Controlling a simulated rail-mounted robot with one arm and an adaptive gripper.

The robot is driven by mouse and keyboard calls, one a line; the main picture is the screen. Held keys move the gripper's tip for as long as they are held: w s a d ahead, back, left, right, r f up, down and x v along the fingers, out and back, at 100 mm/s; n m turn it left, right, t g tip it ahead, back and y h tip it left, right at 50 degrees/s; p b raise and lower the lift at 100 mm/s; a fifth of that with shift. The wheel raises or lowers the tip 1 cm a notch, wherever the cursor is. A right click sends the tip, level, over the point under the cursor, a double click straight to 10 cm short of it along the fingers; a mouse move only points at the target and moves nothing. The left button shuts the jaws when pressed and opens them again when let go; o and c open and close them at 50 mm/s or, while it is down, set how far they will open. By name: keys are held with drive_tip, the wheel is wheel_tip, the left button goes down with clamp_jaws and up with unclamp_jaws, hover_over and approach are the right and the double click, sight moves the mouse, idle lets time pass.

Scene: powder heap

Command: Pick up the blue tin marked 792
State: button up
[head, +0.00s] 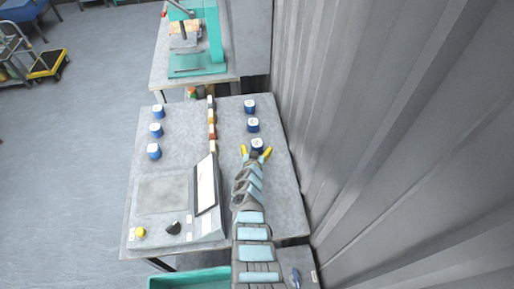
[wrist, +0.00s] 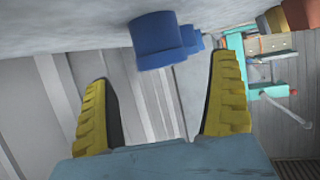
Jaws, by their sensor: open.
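Several blue tins with white tops stand on the grey table (head: 178,112) in the head view. Three form a left column: a far tin (head: 158,111), a middle tin (head: 156,130) and a near tin (head: 154,151). Three form a right column: a far tin (head: 250,106), a middle tin (head: 253,125) and a near tin (head: 257,145). The numbers on the tops are too small to read. My gripper (head: 257,152) is open at the near right tin, its yellow fingers to either side. In the wrist view, a blue tin (wrist: 155,38) shows ahead between the open fingers, with others behind it.
A row of small coloured blocks (head: 212,130) divides the two tin columns. A scale with a display (head: 206,184) stands at the near left. A corrugated wall (head: 345,110) runs close along the right. A teal press (head: 213,50) stands on a table behind.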

sight(257, 145)
drive_tip(key=shift+f+b+x, duration=0.25)
drive_tip(key=shift+b+x, duration=1.4)
drive_tip(key=shift+b, duration=0.4)
drive_tip(key=shift+w+b, duration=0.6)
drive_tip(key=shift+b, duration=0.25)
drive_tip(key=c, duration=1.3)
drive_tip(key=shift+c, duration=0.2)
drive_tip(key=shift+r, duration=0.1)
